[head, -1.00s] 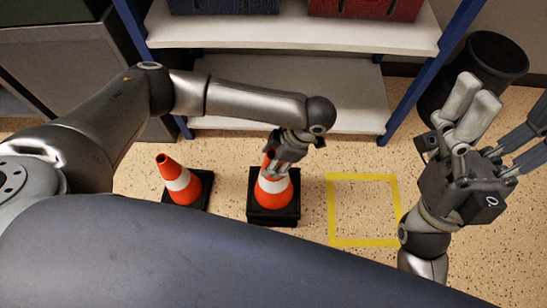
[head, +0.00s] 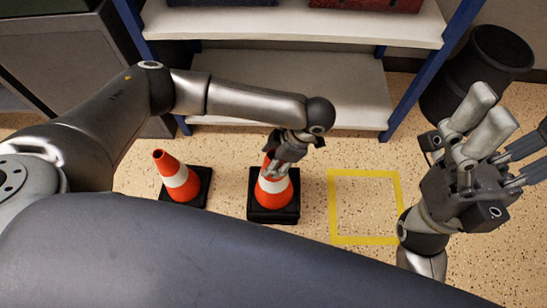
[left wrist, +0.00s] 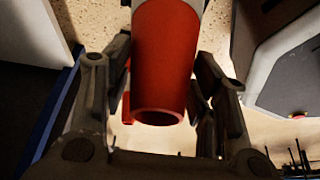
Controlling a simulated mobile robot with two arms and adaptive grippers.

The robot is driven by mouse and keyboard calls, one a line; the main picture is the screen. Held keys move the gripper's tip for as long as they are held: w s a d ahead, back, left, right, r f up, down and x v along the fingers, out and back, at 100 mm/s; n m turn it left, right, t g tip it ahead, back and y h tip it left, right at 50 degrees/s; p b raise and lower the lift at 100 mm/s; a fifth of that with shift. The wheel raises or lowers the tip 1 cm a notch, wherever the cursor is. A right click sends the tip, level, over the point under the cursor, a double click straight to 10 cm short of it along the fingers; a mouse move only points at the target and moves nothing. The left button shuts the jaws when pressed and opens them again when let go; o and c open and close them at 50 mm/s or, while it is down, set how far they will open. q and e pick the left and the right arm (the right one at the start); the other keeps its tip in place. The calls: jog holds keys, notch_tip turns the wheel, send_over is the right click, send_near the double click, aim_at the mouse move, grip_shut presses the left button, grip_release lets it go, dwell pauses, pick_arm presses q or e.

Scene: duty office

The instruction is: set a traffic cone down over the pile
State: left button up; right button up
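A traffic cone (head: 273,192), orange with a white band, stands upright in the middle of the head view. The black base under it (head: 274,214) is thick, like stacked bases of a pile; any lower cone is hidden. My left gripper (head: 274,170) is at the cone's top. My right gripper (head: 510,135) is raised at the right, fingers apart and empty.
Another orange and white cone (head: 178,180) stands left on a thinner black base. A yellow floor square (head: 366,241) at the right is empty. A shelf unit (head: 285,90) with blue posts stands behind, with a dark bin (head: 480,75) at the back right.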

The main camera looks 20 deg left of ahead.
pick_arm(q)
jog(key=o, duration=0.4)
jog(key=shift+o, duration=0.2)
jog(key=v, duration=1.2)
dwell(0.4)
